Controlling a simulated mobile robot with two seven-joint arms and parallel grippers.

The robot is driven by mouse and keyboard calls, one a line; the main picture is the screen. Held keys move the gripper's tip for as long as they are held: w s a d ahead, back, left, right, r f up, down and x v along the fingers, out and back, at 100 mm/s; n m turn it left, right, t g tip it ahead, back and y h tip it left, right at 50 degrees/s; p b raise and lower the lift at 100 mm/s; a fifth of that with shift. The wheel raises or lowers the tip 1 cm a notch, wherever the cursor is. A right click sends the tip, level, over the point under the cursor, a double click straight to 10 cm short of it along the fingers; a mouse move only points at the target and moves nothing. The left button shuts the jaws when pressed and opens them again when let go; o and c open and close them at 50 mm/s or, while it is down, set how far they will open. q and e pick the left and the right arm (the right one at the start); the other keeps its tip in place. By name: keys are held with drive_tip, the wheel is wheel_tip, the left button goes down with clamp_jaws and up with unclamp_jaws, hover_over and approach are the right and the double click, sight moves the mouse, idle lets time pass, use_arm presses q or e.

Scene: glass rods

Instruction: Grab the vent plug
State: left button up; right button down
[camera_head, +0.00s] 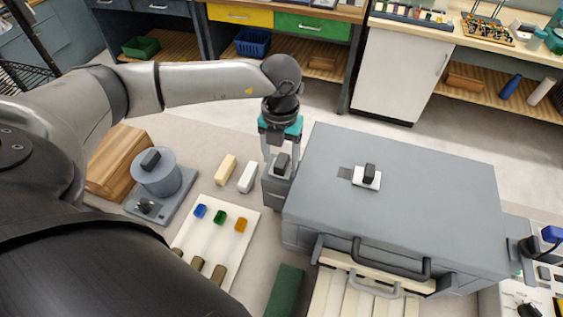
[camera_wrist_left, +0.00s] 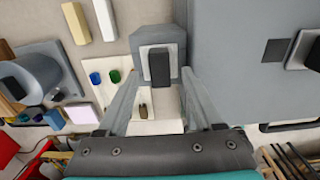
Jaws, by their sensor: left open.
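My left gripper (camera_head: 280,160) points down, open, over a small grey block (camera_head: 276,190) with a black knob on top, just left of the large grey furnace-like box (camera_head: 430,200). In the left wrist view the left gripper (camera_wrist_left: 162,74) has its fingers on either side of the black knob (camera_wrist_left: 159,67), with gaps visible. A second black knob (camera_head: 369,172) stands on a white square plate on the box's top, beside a dark square patch (camera_head: 345,173). Which knobbed piece is the vent plug, I cannot tell for sure. My right gripper is not in view.
A white board (camera_head: 205,252) with blue, green and orange pieces lies to the left. Yellow (camera_head: 225,170) and white (camera_head: 247,177) bars lie near the gripper. A grey round device (camera_head: 157,175) is further left. A dark green block (camera_head: 285,291) lies in front.

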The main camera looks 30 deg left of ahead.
use_arm(q)
drive_tip(key=shift+f, duration=0.6)
clamp_jaws()
